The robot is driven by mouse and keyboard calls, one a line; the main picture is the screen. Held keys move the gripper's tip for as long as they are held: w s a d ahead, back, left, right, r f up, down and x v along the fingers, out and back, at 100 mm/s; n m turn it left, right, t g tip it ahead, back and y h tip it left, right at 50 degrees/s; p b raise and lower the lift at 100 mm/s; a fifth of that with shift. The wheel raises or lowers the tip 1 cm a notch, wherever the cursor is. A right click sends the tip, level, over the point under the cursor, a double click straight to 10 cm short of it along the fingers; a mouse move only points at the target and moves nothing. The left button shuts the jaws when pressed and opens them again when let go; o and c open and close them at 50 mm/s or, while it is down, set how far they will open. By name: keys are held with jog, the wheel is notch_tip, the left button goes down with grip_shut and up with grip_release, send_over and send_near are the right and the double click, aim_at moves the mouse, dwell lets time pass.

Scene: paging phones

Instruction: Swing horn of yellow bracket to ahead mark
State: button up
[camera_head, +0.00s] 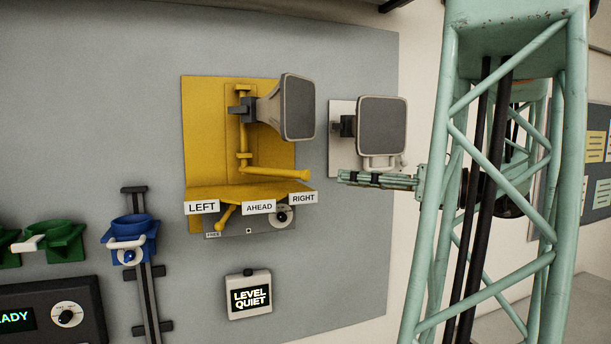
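The yellow bracket (215,120) is mounted on the grey wall panel. Its horn (298,107), with a dark grey face, is turned toward the right. A yellow swing handle (280,172) reaches from the post's foot and its knob end is above the RIGHT mark (302,198). The AHEAD mark (259,207) is at the middle of the shelf edge and the LEFT mark (202,207) at its left. My gripper (343,178) is right of the handle's knob, with a small gap in the picture. Its fingers are seen edge-on, so their opening is unclear.
A second horn (382,125) on a white plate is right of the bracket, just above my gripper. Below are a knob (282,216), a yellow lever (225,217) and a LEVEL QUIET box (249,295). Blue (130,232) and green (62,241) holders are at left.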

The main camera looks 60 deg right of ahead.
aim_at(308, 175)
jog(key=shift+w, duration=0.15)
jog(key=shift+w+a+p, duration=0.2)
jog(key=shift+w+p, duration=0.1)
jog(key=shift+w, duration=1.95)
jog(key=shift+w+a+p, duration=0.15)
jog(key=shift+w+p, duration=0.2)
jog(key=shift+w, duration=1.9)
jog(key=shift+w+a+p, duration=0.2)
jog(key=shift+w+p, duration=0.1)
jog(key=shift+w, duration=1.95)
jog(key=shift+c, duration=0.7)
grip_shut()
jog(key=shift+a, duration=0.2)
